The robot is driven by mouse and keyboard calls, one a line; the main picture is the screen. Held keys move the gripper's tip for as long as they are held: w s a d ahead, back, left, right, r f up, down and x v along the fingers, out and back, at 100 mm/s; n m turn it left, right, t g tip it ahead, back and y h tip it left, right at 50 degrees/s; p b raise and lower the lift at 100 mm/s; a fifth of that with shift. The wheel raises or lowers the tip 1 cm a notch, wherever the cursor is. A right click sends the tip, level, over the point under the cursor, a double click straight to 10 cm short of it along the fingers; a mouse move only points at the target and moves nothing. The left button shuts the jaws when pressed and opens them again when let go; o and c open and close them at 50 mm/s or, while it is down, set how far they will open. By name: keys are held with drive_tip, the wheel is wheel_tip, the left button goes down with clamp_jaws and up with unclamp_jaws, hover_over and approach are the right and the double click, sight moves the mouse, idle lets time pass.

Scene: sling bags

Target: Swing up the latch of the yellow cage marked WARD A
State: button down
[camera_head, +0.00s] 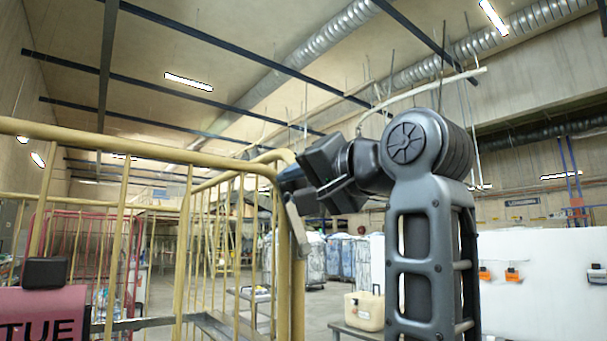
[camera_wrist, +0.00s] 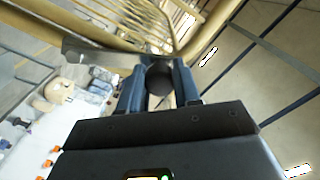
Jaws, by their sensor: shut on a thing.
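The yellow cage (camera_head: 180,160) fills the left of the head view, with tubular rails and upright bars. No WARD A marking is readable. The latch (camera_head: 297,228) is a short grey metal bar at the cage's near right corner post, slanting below my gripper (camera_head: 286,180). In the wrist view the latch (camera_wrist: 98,57) runs left from between the fingers of my gripper (camera_wrist: 160,72), close to the yellow rail. A dark round knob shows between the fingers, which are shut on it. The exact contact is partly hidden by the fingers.
A pink sign (camera_head: 40,318) reading TUE, with a black clip (camera_head: 46,272), is at lower left. A red cage (camera_head: 80,245) stands behind the yellow bars. A cream case (camera_head: 364,311) sits on a grey surface. Wrapped blue-grey bundles (camera_head: 345,258) stand farther back.

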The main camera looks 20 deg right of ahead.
drive_tip(key=shift+w+d+r+m+p, duration=0.2)
drive_tip(key=shift+d+m+p, duration=0.2)
drive_tip(key=shift+d+m, duration=0.4)
drive_tip(key=shift+w+d+r+m+p, duration=0.15)
drive_tip(key=shift+w+d+m+p, duration=0.1)
drive_tip(key=shift+d+m+p, duration=0.45)
drive_tip(key=shift+w+d+r+m+p, duration=0.2)
drive_tip(key=shift+d+m, duration=0.4)
drive_tip(key=shift+m, duration=0.4)
drive_tip(key=shift+f, duration=0.1)
drive_tip(key=c, duration=0.8)
unclamp_jaws()
drive_tip(key=b+v, duration=0.2)
drive_tip(key=v, duration=0.5)
drive_tip(key=shift+s+d, duration=0.15)
drive_tip(key=shift+s, duration=0.2)
